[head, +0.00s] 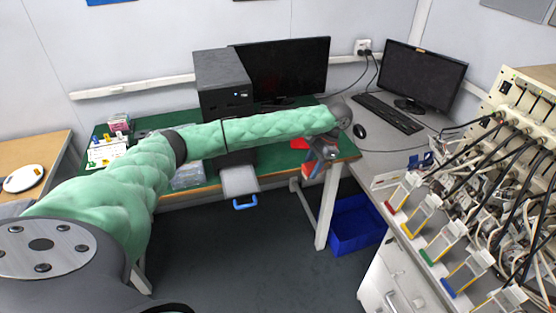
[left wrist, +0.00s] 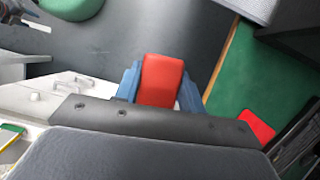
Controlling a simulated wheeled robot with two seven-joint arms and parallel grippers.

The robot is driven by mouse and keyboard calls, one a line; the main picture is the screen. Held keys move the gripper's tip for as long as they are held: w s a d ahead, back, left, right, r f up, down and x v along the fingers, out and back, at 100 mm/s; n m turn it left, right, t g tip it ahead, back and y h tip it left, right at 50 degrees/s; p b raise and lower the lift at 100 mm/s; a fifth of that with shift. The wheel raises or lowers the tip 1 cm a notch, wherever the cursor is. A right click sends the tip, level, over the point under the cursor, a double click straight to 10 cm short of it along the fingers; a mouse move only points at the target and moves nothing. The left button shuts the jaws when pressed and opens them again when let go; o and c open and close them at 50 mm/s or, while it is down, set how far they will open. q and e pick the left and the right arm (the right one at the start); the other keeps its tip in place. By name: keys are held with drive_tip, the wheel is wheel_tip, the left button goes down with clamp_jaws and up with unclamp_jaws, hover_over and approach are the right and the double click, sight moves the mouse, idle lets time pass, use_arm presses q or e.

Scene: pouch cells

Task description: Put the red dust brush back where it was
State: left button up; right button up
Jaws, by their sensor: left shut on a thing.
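My left gripper (head: 320,163) is out beyond the front right corner of the green-topped table. In the left wrist view its blue fingers (left wrist: 160,85) are shut on a red block-like part (left wrist: 161,78), which looks like the red dust brush. Only a small bit of red shows at the gripper in the head view; the bristles cannot be made out. A flat red patch (head: 300,143) lies on the green table top close to the gripper, and it also shows in the left wrist view (left wrist: 258,125).
The green table (head: 270,172) holds a dark box (head: 222,80) and a monitor (head: 285,70). The grey bench (head: 380,160) at right holds a keyboard (head: 388,113), a mouse (head: 359,131) and a cabled rack (head: 520,110) with coloured holders. A blue bin (head: 357,222) stands below.

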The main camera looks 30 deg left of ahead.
wheel_tip(320, 180, up, 9)
drive_tip(key=w+a+b, duration=0.2)
drive_tip(key=b, duration=0.1)
use_arm(q)
drive_tip(key=w+a+f+m, duration=0.2)
drive_tip(key=w+a, duration=0.1)
drive_tip(key=a, duration=0.4)
drive_tip(key=w+a+f+m+t+y, duration=0.1)
drive_tip(key=w+a+f, duration=0.1)
drive_tip(key=w+a, duration=0.2)
drive_tip(key=w+a+f+m+p, duration=0.1)
drive_tip(key=w+a, duration=0.3)
drive_tip(key=a, duration=0.6)
drive_tip(key=shift+w+f+m+t, duration=0.15)
drive_tip(key=shift+f+m+t, duration=0.25)
drive_tip(key=shift+m, duration=0.4)
drive_tip(key=shift+w+a+f, duration=0.15)
drive_tip(key=shift+a+f, duration=0.15)
drive_tip(key=shift+f, duration=0.05)
wheel_tip(320, 180, down, 3)
drive_tip(key=shift+p, duration=0.75)
drive_tip(key=shift+f, duration=0.5)
use_arm(e)
wheel_tip(320, 180, down, 8)
drive_tip(key=s+d, duration=0.1)
drive_tip(key=d, duration=0.1)
drive_tip(key=shift+s+r, duration=0.25)
drive_tip(key=shift+s, duration=0.1)
use_arm(q)
drive_tip(key=shift+f, duration=0.1)
